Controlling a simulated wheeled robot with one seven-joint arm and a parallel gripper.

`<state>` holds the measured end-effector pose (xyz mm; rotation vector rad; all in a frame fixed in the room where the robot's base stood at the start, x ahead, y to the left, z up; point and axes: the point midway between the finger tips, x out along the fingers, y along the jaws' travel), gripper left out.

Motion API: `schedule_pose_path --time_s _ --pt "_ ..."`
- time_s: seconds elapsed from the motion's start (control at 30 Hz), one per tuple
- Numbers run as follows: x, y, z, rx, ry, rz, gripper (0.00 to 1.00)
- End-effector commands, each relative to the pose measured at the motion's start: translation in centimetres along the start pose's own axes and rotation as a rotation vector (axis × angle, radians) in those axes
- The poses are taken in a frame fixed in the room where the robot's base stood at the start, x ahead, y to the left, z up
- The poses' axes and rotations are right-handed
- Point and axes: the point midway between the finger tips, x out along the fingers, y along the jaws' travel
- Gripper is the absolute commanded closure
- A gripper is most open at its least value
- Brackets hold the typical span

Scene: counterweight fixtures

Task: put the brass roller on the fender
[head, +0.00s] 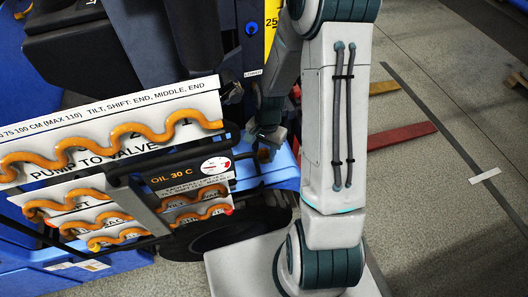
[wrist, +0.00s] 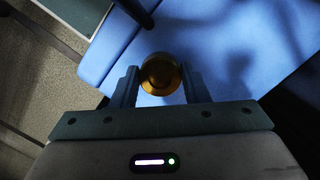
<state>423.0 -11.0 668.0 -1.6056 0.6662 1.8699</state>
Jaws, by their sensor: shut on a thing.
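The brass roller (wrist: 162,75) is a gold-coloured round piece, seen end-on in the wrist view. My gripper (wrist: 161,88) is shut on it, one finger on each side. A smooth blue panel, which looks like the fender (wrist: 235,45), lies beyond the roller and fills much of the wrist view. Shadows fall on it. In the head view my gripper (head: 268,147) is small and dark, over the blue fender (head: 283,168). The roller cannot be made out there. I cannot tell whether the roller touches the fender.
Left of my arm stand white sign panels (head: 105,150) with wavy orange pipes. A dark tyre (head: 215,232) is below the fender. A red bar (head: 400,136) and a yellow bar (head: 383,88) lie on the grey floor at right. The floor further right is mostly clear.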

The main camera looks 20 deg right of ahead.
Motion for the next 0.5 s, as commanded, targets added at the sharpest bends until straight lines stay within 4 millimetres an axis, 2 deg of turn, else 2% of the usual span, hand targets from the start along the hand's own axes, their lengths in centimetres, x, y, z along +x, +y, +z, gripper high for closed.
schedule_pose_path --time_s 0.4,0.43,0.5 --pt "0.85 -0.04 -0.15 0.000 0.001 -0.001 0.93" --pt "0.72 -0.02 -0.12 0.000 0.001 -0.001 0.51" --pt "0.69 -0.02 -0.11 0.000 0.001 -0.001 0.37"
